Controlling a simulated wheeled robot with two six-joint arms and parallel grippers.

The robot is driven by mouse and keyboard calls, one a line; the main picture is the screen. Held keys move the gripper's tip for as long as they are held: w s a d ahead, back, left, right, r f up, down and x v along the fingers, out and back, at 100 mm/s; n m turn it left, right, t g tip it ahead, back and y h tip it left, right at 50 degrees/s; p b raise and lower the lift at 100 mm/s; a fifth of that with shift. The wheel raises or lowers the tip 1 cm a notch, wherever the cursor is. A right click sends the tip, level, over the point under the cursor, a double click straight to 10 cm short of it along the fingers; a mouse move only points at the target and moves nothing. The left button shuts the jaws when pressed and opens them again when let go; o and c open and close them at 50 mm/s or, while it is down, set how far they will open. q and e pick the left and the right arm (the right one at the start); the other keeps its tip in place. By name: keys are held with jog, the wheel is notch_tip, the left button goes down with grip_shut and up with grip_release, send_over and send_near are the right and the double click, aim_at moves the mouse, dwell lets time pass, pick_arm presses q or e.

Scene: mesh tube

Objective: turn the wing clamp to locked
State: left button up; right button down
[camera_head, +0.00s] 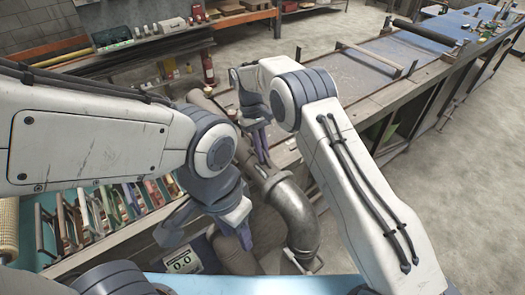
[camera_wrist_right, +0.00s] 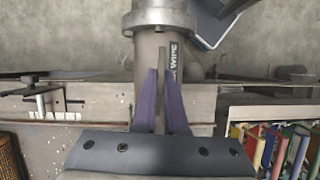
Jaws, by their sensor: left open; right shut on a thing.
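A thin grey upright bar (camera_wrist_right: 162,88), which looks like the wing of the clamp, stands between the purple fingers of my right gripper (camera_wrist_right: 161,100) in the right wrist view. The fingers are closed on it, in front of a grey pipe (camera_wrist_right: 147,48). In the head view my right gripper (camera_head: 262,148) is at the upper end of the pipework, and the clamp is hidden there. My left gripper (camera_head: 243,234) is open and lower, left of the pipe elbow (camera_head: 299,215). I cannot tell whether the clamp is locked.
A flange (camera_wrist_right: 160,15) and a dark label reading "WIPE" (camera_wrist_right: 174,62) are on the pipe. Several coloured items sit in a rack (camera_head: 100,215) at left. A long bench (camera_head: 350,90) runs behind.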

jog(key=shift+n, duration=0.5)
jog(key=c, duration=1)
grip_release()
jog(key=shift+o, duration=0.2)
